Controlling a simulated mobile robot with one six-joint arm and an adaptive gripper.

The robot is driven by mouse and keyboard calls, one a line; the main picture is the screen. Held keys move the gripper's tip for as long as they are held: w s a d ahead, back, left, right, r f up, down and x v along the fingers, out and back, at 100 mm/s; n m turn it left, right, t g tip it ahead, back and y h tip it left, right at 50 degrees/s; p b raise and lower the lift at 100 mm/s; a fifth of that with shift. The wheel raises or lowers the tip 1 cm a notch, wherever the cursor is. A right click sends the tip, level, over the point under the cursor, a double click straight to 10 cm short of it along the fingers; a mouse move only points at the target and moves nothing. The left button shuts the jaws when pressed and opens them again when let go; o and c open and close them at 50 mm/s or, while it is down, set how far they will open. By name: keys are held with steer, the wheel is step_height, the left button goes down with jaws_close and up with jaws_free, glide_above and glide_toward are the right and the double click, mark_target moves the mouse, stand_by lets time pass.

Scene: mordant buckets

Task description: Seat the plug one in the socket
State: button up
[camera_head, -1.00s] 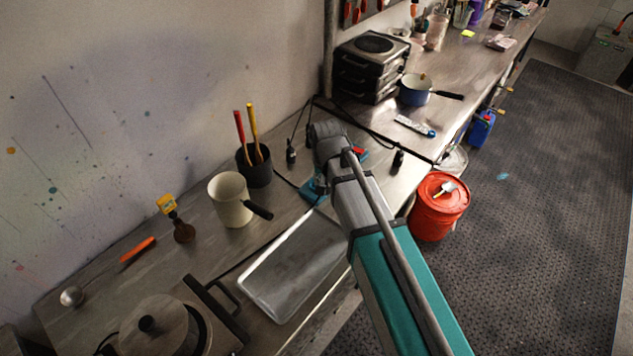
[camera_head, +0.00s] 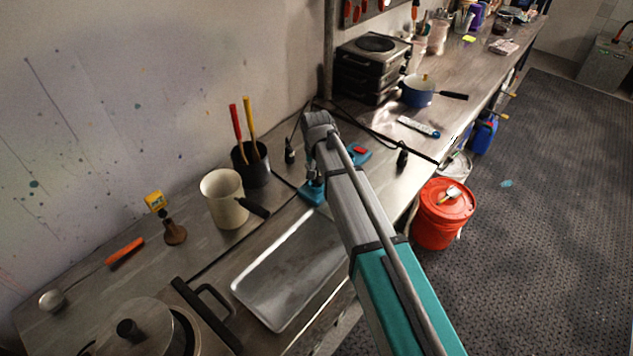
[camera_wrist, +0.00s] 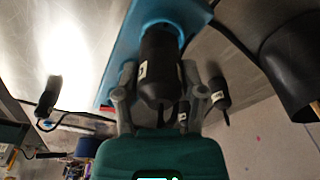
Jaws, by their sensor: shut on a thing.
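In the wrist view my gripper (camera_wrist: 162,82) is shut on a black plug (camera_wrist: 160,68) with a small white label that I cannot read. The plug's far end meets a round blue collar on the blue socket piece (camera_wrist: 128,48). I cannot tell how deep it sits. In the head view the blue socket piece (camera_head: 312,191) shows on both sides of my arm, with a red part on its right side. My wrist hides the gripper and held plug there. Other black plugs stand at left (camera_head: 290,153) and right (camera_head: 402,159) on the bench.
Cables run over the bench near the socket. A black pot with red and yellow handles (camera_head: 253,175), a cream mug (camera_head: 224,212) and a metal tray (camera_head: 262,310) stand nearby. A blue pan (camera_head: 417,92) is farther back. A red bucket (camera_head: 443,228) stands on the floor.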

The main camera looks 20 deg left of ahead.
mark_target(316, 166)
steer(key=shift+w+f, duration=0.1)
stand_by(0.3)
steer(key=shift+w+a+f+b, duration=0.15)
steer(key=shift+w+f+b, duration=0.05)
steer(key=shift+f+b, duration=0.2)
steer(key=shift+w+a+f+b, duration=0.15)
steer(key=shift+f+b, duration=0.2)
steer(key=shift+b, duration=0.05)
steer(key=shift+f+b, duration=1.2)
steer(key=shift+f, duration=0.2)
steer(key=o, duration=1.2)
steer(key=shift+r, duration=0.1)
steer(key=shift+r, duration=0.15)
steer(key=r+p, duration=0.4)
steer(key=s+r+p, duration=0.1)
steer(key=r+p, duration=0.7)
steer(key=shift+s+d, duration=0.2)
steer(key=shift+s, duration=0.05)
